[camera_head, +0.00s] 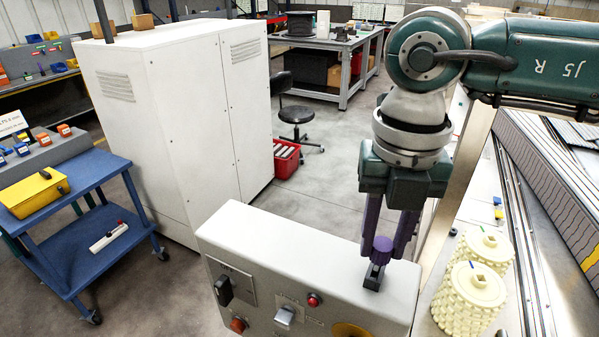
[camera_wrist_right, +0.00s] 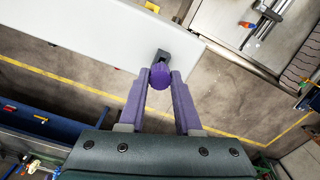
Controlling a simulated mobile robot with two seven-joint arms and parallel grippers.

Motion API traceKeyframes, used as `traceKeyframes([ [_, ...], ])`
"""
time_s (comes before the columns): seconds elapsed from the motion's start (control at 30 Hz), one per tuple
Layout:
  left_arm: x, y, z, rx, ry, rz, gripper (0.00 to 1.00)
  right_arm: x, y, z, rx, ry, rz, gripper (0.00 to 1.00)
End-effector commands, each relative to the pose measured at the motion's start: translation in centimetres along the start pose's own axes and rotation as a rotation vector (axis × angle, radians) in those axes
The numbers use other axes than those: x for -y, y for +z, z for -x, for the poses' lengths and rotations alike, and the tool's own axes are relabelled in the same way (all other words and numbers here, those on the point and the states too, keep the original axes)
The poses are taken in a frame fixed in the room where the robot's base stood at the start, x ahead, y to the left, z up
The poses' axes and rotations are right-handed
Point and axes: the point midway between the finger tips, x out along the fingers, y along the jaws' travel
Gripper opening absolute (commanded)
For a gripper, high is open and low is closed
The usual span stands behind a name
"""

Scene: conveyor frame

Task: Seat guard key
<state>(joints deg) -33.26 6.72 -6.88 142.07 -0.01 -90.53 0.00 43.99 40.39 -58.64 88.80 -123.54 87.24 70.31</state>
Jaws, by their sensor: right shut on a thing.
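My right gripper (camera_head: 384,250) comes down from above with its two purple fingers on either side of a round purple knob (camera_head: 382,243), which I take as the guard key's head. In the right wrist view the gripper (camera_wrist_right: 160,75) has its fingertips against this purple knob (camera_wrist_right: 160,78). A small black block (camera_head: 373,277) sits directly below the knob, at the top of the grey control box (camera_head: 300,255). The black block (camera_wrist_right: 162,56) also shows in the wrist view. I cannot tell whether the key is inside it. My left gripper is out of view.
The box front carries a black switch (camera_head: 223,290), a red button (camera_head: 313,299) and a yellow-ringed part (camera_head: 349,331). Stacked cream rollers (camera_head: 470,290) stand right of it. A white cabinet (camera_head: 185,115) and blue cart (camera_head: 80,225) stand left.

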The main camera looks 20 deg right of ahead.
Motion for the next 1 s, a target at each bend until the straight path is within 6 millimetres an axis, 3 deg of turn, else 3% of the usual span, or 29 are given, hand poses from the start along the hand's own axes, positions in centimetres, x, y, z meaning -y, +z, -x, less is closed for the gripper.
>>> traceKeyframes([
  [0.43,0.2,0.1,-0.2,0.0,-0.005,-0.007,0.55,0.0,0.0,-0.1,0.0,0.0,0.0,0.0],
  [1.0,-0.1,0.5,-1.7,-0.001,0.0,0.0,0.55,0.0,0.0,-1.9,0.0,0.0,0.0,0.0],
])
